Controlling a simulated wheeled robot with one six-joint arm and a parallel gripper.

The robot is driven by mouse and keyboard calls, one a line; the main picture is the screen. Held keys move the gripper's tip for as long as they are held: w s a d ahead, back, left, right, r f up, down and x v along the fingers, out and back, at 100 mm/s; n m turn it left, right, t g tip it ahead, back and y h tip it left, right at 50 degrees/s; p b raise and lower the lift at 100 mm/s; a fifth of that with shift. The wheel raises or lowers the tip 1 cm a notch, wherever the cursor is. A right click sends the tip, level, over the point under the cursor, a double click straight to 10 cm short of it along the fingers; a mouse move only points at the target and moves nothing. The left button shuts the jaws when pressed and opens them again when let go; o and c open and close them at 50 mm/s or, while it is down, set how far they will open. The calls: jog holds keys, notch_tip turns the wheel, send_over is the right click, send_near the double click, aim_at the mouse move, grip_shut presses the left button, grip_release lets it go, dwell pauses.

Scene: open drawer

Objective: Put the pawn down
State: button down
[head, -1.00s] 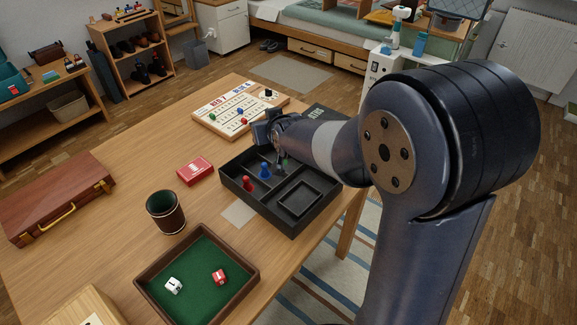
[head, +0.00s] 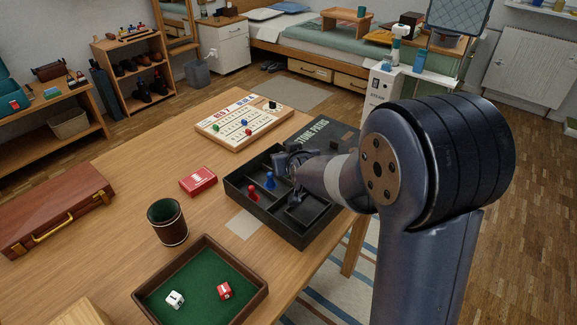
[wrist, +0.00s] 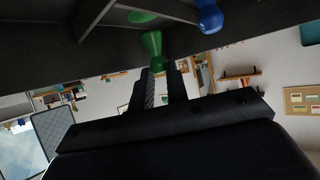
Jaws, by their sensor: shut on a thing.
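My gripper (wrist: 159,88) is shut on a green pawn (wrist: 152,48), seen between the fingertips in the wrist view. In the head view the gripper (head: 294,176) hangs over the right part of the black compartment box (head: 272,222), and the pawn is hidden there. In the wrist view another green patch (wrist: 143,17) shows just beyond the pawn; I cannot tell what it is. A blue pawn (head: 269,180) and a red pawn (head: 253,194) stand in the box's left compartments. The blue pawn also shows in the wrist view (wrist: 209,16).
A red card box (head: 198,181), a dice cup (head: 167,221) and a green-lined dice tray (head: 263,290) lie left and in front. A score board (head: 240,123) and the dark box lid (head: 322,132) are behind. Bare table lies left of the card box.

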jog(key=shift+f, duration=0.95)
jog(key=shift+f, duration=0.15)
jog(key=c, duration=1.6)
grip_release()
jog(key=shift+c, duration=0.2)
jog(key=shift+s+r, duration=0.2)
jog(key=shift+r, duration=0.15)
jog(key=p+v, duration=0.1)
jog(key=v, duration=1)
jog(key=shift+s, duration=0.3)
jog(key=shift+d, duration=0.15)
